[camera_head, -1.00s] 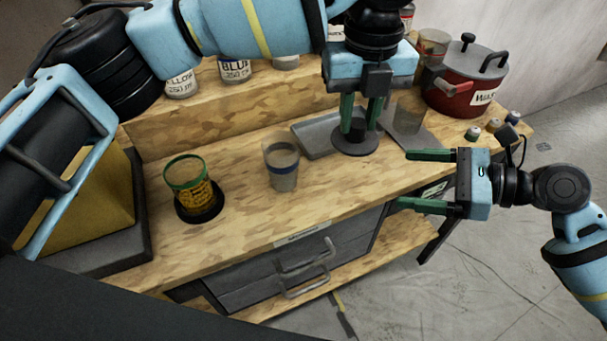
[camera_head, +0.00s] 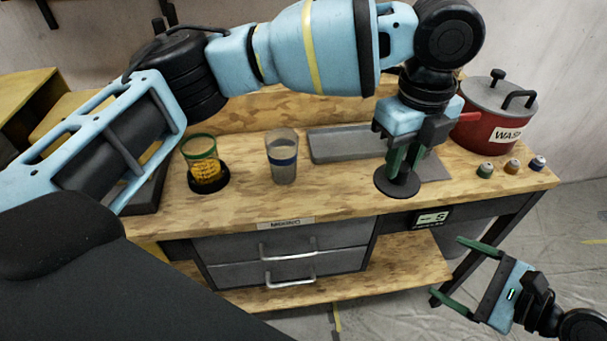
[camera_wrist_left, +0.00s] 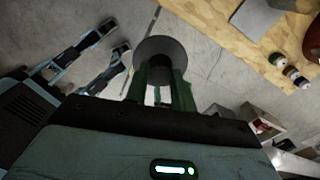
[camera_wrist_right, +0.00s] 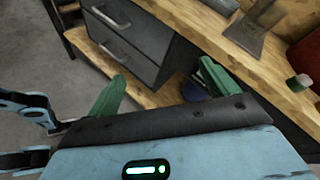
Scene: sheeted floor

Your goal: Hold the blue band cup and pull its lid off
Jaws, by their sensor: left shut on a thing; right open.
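The blue band cup (camera_head: 283,168) stands upright on the wooden bench, a clear cup with greyish contents. Its top looks open, with no lid on it. My left gripper (camera_head: 402,160) is shut on the knob of a dark round lid (camera_head: 397,186) and holds it to the right of the cup, apart from it. The lid also shows in the left wrist view (camera_wrist_left: 160,49), over the floor beside the bench edge. My right gripper (camera_head: 464,274) is open and empty, low in front of the bench's right end; its fingers show in the right wrist view (camera_wrist_right: 158,85).
A green band cup (camera_head: 204,170) with yellow contents sits in a dark ring at left. A grey tray (camera_head: 335,148) lies behind the blue band cup. A red pot (camera_head: 480,133) and several small bottles (camera_head: 512,166) stand at right. Drawers (camera_head: 270,247) are below the bench top.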

